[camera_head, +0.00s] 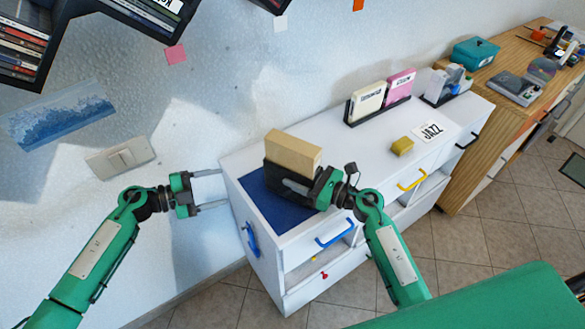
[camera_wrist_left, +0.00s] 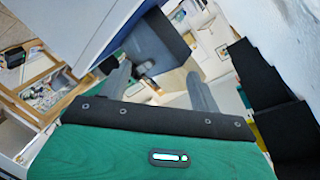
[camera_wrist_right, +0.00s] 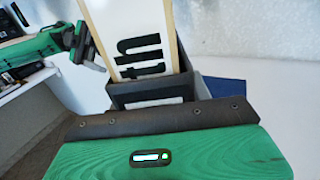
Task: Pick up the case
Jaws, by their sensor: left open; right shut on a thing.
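A tan, thick case (camera_head: 293,150) stands upright in a black holder (camera_head: 284,180) over the blue mat (camera_head: 262,203) on the white cabinet. In the right wrist view the case (camera_wrist_right: 128,40) shows a pale face with large black letters, its lower part hidden in the dark holder (camera_wrist_right: 150,90). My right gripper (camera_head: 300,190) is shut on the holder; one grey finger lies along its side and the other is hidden. My left gripper (camera_head: 222,188) is open and empty, left of the cabinet and apart from the holder. Its two spread fingers show in the left wrist view (camera_wrist_left: 160,85).
On the white cabinet (camera_head: 330,140), a black rack (camera_head: 348,112) holds a cream and a pink case. A yellow block (camera_head: 402,146) and a JAZZ card (camera_head: 431,131) lie in front. Dark wall shelves (camera_head: 70,35) hang upper left. A wooden counter (camera_head: 505,112) stands at right.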

